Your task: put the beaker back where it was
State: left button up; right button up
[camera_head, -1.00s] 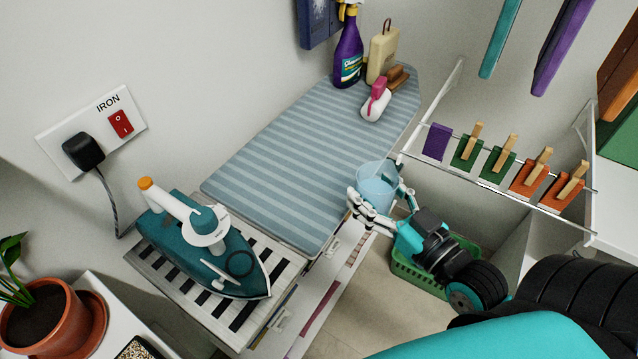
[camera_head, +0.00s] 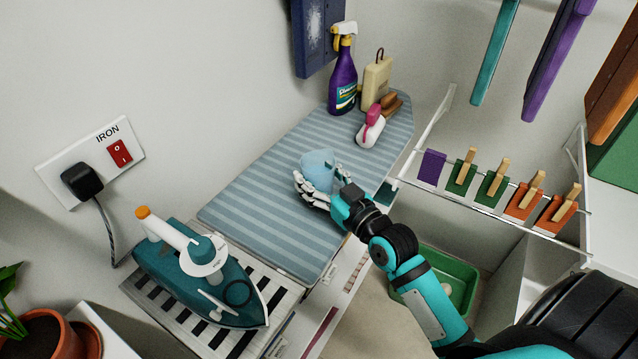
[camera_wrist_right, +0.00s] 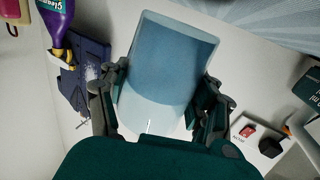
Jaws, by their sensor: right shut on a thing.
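The beaker (camera_head: 320,167) is a clear vessel with a bluish tint. In the head view it is over the middle of the blue striped ironing board (camera_head: 262,186). My right gripper (camera_head: 318,190) is shut around the beaker, and its fingers and hand hide the lower part. I cannot tell whether the base touches the board. In the right wrist view the beaker (camera_wrist_right: 168,75) fills the middle, with a finger of the right gripper (camera_wrist_right: 160,105) against each side. My left gripper is not in view.
A teal iron (camera_head: 205,270) rests on a slatted stand at the lower left. A clothespin rack (camera_head: 500,185) is at the right. The board's left half is clear.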

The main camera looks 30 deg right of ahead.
notch_tip(320, 180, down, 2)
jog(key=shift+f, duration=0.2)
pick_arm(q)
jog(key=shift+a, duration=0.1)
pick_arm(e)
jog(key=shift+f, duration=0.1)
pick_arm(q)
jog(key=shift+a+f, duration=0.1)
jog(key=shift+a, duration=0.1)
pick_arm(e)
jog(key=o, duration=1.3)
jog(key=shift+f, duration=0.15)
jog(key=shift+r, duration=0.25)
jog(key=shift+s+d+f, duration=0.1)
jog(key=shift+s+f, duration=0.05)
jog(key=shift+s, duration=0.25)
pick_arm(q)
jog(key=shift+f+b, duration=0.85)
jog(key=shift+b, duration=0.1)
pick_arm(e)
jog(key=s, duration=0.3)
jog(key=s+d, duration=0.1)
jog(key=s, duration=0.7)
jog(key=shift+s+d, duration=0.1)
jog(key=shift+d, duration=0.15)
